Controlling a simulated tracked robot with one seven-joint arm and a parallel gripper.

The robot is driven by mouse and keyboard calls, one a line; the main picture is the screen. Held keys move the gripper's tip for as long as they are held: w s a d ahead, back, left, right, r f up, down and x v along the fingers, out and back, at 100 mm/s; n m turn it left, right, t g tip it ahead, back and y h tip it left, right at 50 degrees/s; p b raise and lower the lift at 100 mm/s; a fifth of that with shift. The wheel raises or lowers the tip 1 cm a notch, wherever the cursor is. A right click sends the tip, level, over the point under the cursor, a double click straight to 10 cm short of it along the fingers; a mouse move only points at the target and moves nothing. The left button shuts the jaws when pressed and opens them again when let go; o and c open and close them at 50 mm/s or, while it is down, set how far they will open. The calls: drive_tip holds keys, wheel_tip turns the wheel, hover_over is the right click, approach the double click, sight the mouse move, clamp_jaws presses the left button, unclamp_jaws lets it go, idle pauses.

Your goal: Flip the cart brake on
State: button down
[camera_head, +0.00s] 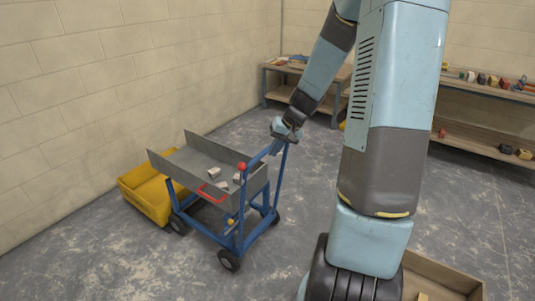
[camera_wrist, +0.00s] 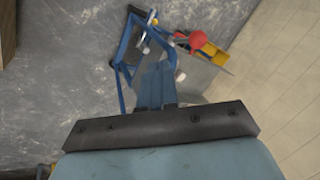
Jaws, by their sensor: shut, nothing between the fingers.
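The cart (camera_head: 240,226) has a blue frame on dark wheels and carries a grey tray (camera_head: 185,160). A red ball knob (camera_head: 242,166), seemingly the brake lever's end, stands at the tray's near corner; it also shows in the wrist view (camera_wrist: 197,39). A red bar handle (camera_head: 211,193) is on the tray's side. My gripper (camera_head: 256,161) reaches down over the cart's right end, its fingers close to the knob. In the wrist view my shut, empty fingers (camera_wrist: 156,70) point at the cart, with the knob to their right. Contact cannot be told.
A yellow tub (camera_head: 145,197) stands behind the cart by the wall. Shelves (camera_head: 485,145) with small items stand at the back right. A wooden crate (camera_head: 440,275) is at lower right. The floor in front is clear.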

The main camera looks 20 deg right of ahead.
drive_tip(key=w+a+f, duration=0.4)
drive_tip(key=a+f, duration=0.2)
drive_tip(key=f, duration=0.1)
drive_tip(key=shift+a, duration=0.4)
drive_tip(key=shift+f, duration=0.1)
